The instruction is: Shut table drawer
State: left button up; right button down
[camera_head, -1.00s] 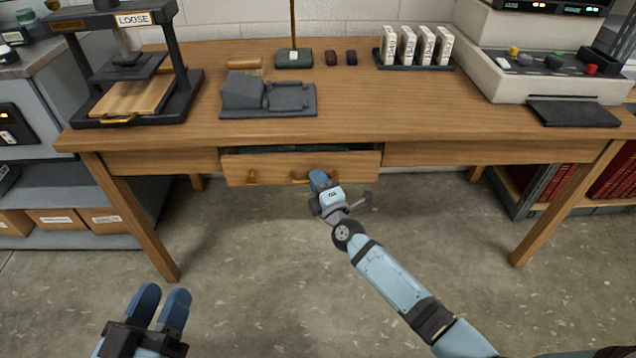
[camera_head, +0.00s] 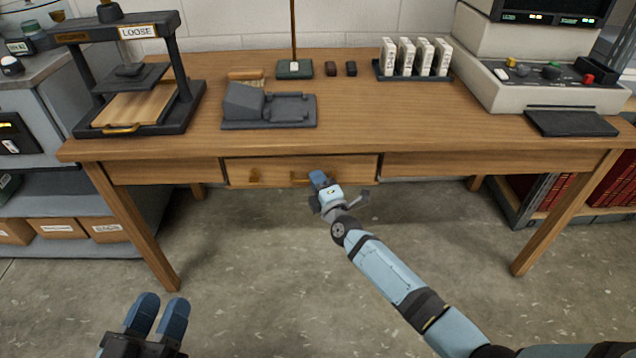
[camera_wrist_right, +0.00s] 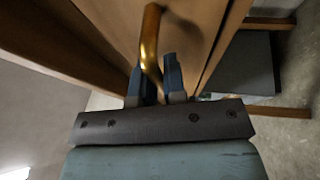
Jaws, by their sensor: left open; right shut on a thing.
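The wooden table (camera_head: 420,150) has a drawer (camera_head: 343,168) in the middle of its front. The drawer front lies about level with the panels beside it, and no open gap shows above it. My right gripper (camera_head: 318,180) is at the drawer front, shut on the brass handle (camera_head: 299,177). In the right wrist view the brass handle (camera_wrist_right: 151,45) runs down between the blue fingers of the right gripper (camera_wrist_right: 160,85). My left gripper (camera_head: 157,315) is low at the left, its two fingers apart, empty and away from the table.
A press marked LOOSE (camera_head: 138,100), a grey stand (camera_head: 268,106), a rack of white boxes (camera_head: 415,60) and a machine with knobs (camera_head: 540,80) stand on the table. Shelving with boxes (camera_head: 55,225) is at the left. The floor below the drawer is clear.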

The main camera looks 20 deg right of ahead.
jog(key=shift+w+d+r, duration=0.1)
jog(key=shift+d+r, duration=0.05)
jog(key=c, duration=1.5)
grip_release()
jog(key=shift+s, duration=0.3)
pick_arm(q)
jog(key=a+f+y+p, duration=0.1)
jog(key=p, duration=0.1)
jog(key=f+g+y+p, duration=0.1)
jog(key=p, duration=0.1)
jog(key=shift+w+a+f+g, duration=0.15)
jog(key=shift+a+f+g, duration=0.05)
jog(key=shift+a+g, duration=0.15)
pick_arm(e)
jog(key=v, duration=1.3)
jog(key=shift+f, duration=0.2)
jog(key=shift+s, duration=0.15)
